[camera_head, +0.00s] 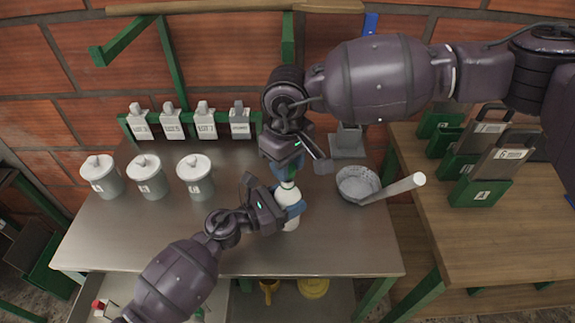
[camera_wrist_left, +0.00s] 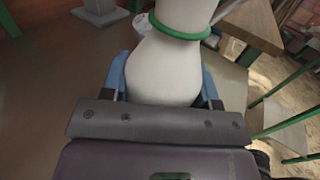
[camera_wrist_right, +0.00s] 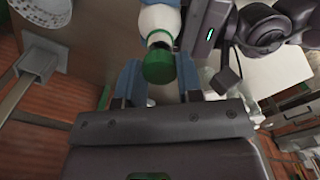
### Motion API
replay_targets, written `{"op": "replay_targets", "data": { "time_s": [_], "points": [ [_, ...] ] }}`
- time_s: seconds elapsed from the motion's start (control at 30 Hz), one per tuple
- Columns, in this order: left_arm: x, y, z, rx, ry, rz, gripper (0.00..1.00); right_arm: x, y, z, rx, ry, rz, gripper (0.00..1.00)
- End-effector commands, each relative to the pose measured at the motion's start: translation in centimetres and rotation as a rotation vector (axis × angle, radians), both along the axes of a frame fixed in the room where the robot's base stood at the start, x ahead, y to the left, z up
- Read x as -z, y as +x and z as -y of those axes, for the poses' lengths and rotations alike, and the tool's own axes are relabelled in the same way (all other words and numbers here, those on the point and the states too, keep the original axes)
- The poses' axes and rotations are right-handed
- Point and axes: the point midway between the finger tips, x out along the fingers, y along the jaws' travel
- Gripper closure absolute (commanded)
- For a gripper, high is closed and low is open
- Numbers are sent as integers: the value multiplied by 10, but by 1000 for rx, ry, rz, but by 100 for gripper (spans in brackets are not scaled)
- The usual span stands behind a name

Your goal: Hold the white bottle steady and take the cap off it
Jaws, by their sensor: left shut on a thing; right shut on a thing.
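The white bottle (camera_head: 291,222) is upright, over the front middle of the metal table. My left gripper (camera_head: 286,208) is shut around its body from the front left. The left wrist view shows the rounded white body (camera_wrist_left: 165,70) between the blue fingers, with a green ring at the shoulder. The green cap (camera_wrist_right: 158,66) sits at the bottle's neck in the right wrist view, between the blue fingers of my right gripper (camera_wrist_right: 158,80). That gripper is above the bottle and shut on the cap. Whether the cap is loosened cannot be told.
Several lidded grey canisters (camera_head: 146,177) stand at the table's left. A grey bowl (camera_head: 357,184) with a pale handle sits to the right. A wooden table (camera_head: 500,230) at the right holds green-based boxes.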

Motion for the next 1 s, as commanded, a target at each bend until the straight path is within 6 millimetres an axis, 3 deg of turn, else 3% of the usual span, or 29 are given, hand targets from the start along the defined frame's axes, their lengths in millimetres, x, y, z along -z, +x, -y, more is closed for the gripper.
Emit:
{"op": "replay_targets", "data": {
  "time_s": [0.23,0.5,0.53,0.73,1.0],
  "points": [
    [0,0,0,0,1,0,100,-28,0,0,0,1,2,95],
    [0,0,0,0,1,0,100,-33,0,0,0,1,1,95],
    [0,0,0,0,1,0,44,-33,0,0,0,1,1,95],
    [0,0,0,0,1,0,15,-33,0,0,0,1,1,95],
    [0,0,-1,0,1,0,15,-33,0,0,0,1,1,95]
  ]
}}
